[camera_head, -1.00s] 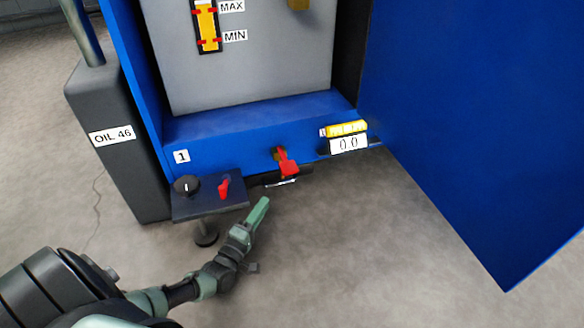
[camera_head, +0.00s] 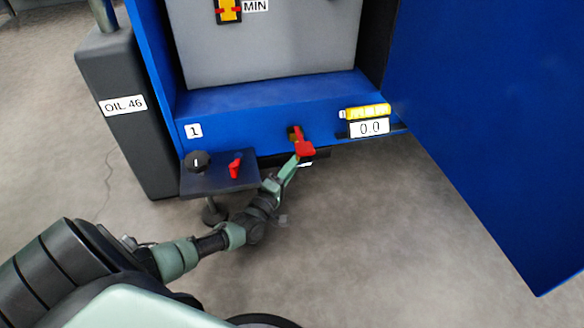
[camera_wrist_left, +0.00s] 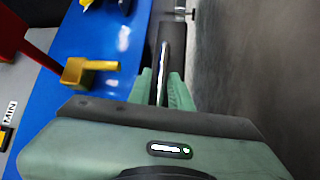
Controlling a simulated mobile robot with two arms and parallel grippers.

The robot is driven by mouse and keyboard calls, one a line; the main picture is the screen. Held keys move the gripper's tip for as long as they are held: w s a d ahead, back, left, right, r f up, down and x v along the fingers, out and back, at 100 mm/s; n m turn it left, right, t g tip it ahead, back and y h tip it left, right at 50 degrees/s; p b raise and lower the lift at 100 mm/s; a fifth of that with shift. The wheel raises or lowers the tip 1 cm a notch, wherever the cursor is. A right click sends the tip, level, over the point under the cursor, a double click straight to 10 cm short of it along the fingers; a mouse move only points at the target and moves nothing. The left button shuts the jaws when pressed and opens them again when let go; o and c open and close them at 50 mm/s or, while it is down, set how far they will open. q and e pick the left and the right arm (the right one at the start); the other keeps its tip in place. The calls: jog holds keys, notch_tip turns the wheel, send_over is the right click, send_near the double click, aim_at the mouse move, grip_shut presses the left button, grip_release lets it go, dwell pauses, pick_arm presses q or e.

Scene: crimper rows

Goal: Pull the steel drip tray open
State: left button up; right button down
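The steel drip tray (camera_head: 308,162) shows as a dark, shiny-edged strip under the blue base, below the red valve handle (camera_head: 304,148). In the left wrist view it is a long dark bar with a bright edge (camera_wrist_left: 168,45). My left gripper (camera_head: 289,169) is at the front of the tray. Its two green fingers (camera_wrist_left: 162,82) stand on either side of the bar, close to it, and look open; contact is not clear. The rest of the tray is hidden under the base. My right gripper is not in view.
A small shelf (camera_head: 220,187) with a black knob and red switch juts out left of the tray. A grey oil tank (camera_head: 128,135) stands farther left. A large blue door (camera_head: 490,120) hangs open at right. The floor in front is clear.

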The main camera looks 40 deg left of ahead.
pick_arm(q)
grip_shut()
dwell(1.3)
